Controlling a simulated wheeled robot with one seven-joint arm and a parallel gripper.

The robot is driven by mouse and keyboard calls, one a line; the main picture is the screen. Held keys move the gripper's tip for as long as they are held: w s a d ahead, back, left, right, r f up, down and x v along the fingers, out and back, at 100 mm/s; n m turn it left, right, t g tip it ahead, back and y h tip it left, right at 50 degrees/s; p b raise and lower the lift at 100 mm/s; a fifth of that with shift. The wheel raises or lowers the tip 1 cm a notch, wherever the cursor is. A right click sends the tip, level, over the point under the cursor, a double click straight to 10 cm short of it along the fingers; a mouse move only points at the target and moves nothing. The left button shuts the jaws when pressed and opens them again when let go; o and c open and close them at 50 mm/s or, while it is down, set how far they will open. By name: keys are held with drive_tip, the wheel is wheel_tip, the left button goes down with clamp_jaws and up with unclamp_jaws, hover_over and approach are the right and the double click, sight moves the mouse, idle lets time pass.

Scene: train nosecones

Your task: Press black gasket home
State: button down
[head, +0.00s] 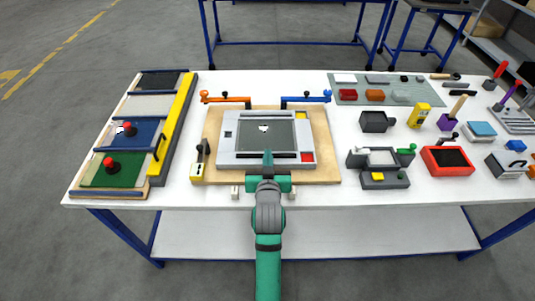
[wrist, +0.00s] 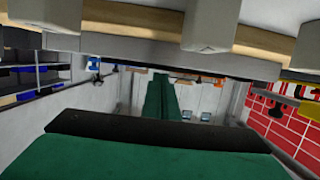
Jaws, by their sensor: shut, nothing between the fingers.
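A black strip (head: 286,155), which looks like the gasket, lies along the near side of the opening in a light grey frame (head: 230,143). My gripper (head: 267,155) is shut and empty, with its tip over the strip's middle and hiding part of it. I cannot tell whether the tip touches the strip or how deep the strip sits. The frame holds a dark grey panel (head: 280,132) with a small white mark and rests on a wooden board (head: 325,150). The wrist view shows green and black gripper parts low in front; the gasket is not seen there.
An orange clamp (head: 226,98) and a blue clamp (head: 305,98) stand behind the frame. A panel rack with a yellow bar (head: 172,130) is far left. Several tools and bins crowd the right of the white table (head: 345,198).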

drive_tip(key=shift+a, duration=0.15)
drive_tip(key=shift+f, duration=1.25)
wheel_tip(320, 180, up, 5)
drive_tip(key=shift+w+f, duration=0.1)
drive_tip(key=shift+f, duration=0.1)
drive_tip(key=v, duration=1)
drive_tip(key=shift+r, duration=0.4)
